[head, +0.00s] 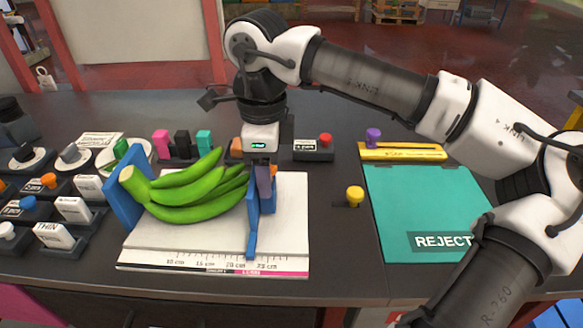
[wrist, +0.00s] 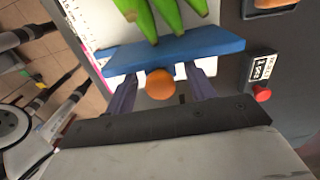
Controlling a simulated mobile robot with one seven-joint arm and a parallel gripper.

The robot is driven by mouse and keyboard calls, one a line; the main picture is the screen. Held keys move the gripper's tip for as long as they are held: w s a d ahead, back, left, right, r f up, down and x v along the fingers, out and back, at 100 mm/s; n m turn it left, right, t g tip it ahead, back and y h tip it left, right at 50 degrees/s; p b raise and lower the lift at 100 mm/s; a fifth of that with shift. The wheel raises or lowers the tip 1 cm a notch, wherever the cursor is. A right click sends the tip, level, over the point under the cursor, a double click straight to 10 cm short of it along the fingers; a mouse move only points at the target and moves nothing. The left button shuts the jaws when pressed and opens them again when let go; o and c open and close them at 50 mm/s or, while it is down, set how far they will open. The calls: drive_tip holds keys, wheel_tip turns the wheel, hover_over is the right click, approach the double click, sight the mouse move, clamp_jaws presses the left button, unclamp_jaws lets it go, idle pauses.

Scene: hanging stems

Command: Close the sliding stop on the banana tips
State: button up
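A bunch of green bananas (head: 190,190) lies on a white measuring board (head: 288,225), stem end by a blue fixed plate (head: 124,203) at left. The blue sliding stop (head: 252,230) stands at the tip end; it crosses the wrist view (wrist: 220,48). The banana tips (wrist: 175,18) come up close to the stop; whether they touch it I cannot tell. An orange knob (wrist: 160,84) sits on the stop's outer side. My gripper (head: 265,188) is down at the stop, its fingers apart with the knob between them and a gap on each side.
A printed scale (head: 225,264) runs along the board's front edge. A teal REJECT mat (head: 425,210) lies to the right, with a yellow knob (head: 354,195) beside it. A small box with a red button (head: 325,141) stands behind. Several labelled blocks and knobs crowd the left side.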

drive_tip(key=shift+r+p, duration=2.8)
drive_tip(key=shift+r, duration=1.2)
drive_tip(key=shift+r, duration=0.1)
